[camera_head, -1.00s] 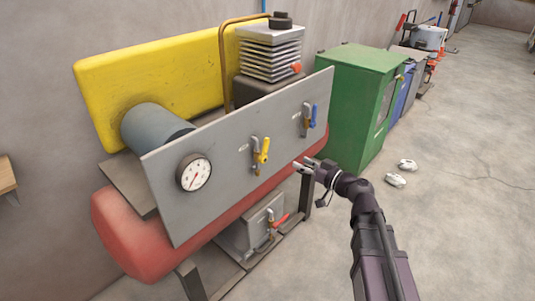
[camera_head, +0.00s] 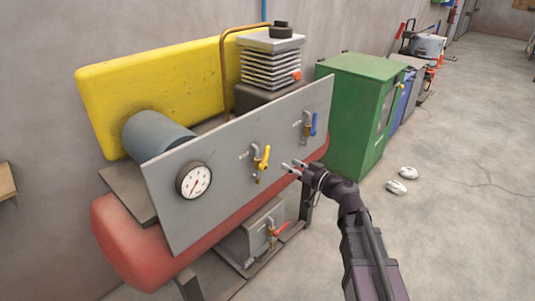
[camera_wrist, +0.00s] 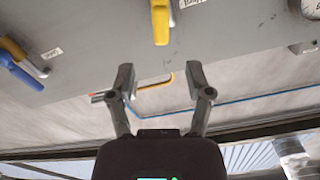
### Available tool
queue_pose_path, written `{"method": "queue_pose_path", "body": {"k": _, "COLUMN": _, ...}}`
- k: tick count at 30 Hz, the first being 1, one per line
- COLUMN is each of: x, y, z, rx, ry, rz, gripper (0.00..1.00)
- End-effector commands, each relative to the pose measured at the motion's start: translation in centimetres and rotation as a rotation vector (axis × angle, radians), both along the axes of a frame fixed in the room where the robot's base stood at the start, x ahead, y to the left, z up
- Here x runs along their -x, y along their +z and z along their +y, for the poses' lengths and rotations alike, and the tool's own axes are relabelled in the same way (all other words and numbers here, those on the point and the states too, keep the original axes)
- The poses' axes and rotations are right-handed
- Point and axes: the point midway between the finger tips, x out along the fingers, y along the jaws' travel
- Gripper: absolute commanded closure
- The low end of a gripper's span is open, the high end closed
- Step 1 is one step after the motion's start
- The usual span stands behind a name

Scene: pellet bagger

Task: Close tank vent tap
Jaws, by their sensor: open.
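A grey panel (camera_head: 225,165) carries a yellow-handled tap (camera_head: 261,160) near its middle and a blue-handled tap (camera_head: 311,124) at its right. A red-handled tap (camera_head: 276,231) sits on a lower box. The labels are too small to read, so I cannot tell which tap is the tank vent. My gripper (camera_head: 295,167) is open and empty, in front of the panel, to the right of the yellow handle and below the blue one. In the wrist view, the yellow handle (camera_wrist: 160,22) is beyond my open fingers (camera_wrist: 155,76); the blue handle (camera_wrist: 19,62) is at the left.
A round gauge (camera_head: 193,181) is on the panel's left end. The red tank (camera_head: 135,240) lies below and behind the panel. A green cabinet (camera_head: 355,110) stands to the right. The floor (camera_head: 460,200) at the right is mostly clear, with white objects (camera_head: 400,182) near the cabinet.

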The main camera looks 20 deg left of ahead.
Motion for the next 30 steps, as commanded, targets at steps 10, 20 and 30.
{"method": "queue_pose_path", "body": {"k": 10, "x": -2.3, "y": 0.0, "z": 5.2, "rx": 0.001, "ry": 0.001, "rz": 0.000, "gripper": 0.34}}
{"method": "queue_pose_path", "body": {"k": 20, "x": -3.6, "y": 0.0, "z": 8.2, "rx": 0.001, "ry": -0.002, "rz": 0.001, "gripper": 0.34}}
{"method": "queue_pose_path", "body": {"k": 30, "x": -3.7, "y": 0.0, "z": 8.7, "rx": 0.001, "ry": -0.002, "rz": 0.001, "gripper": 0.34}}
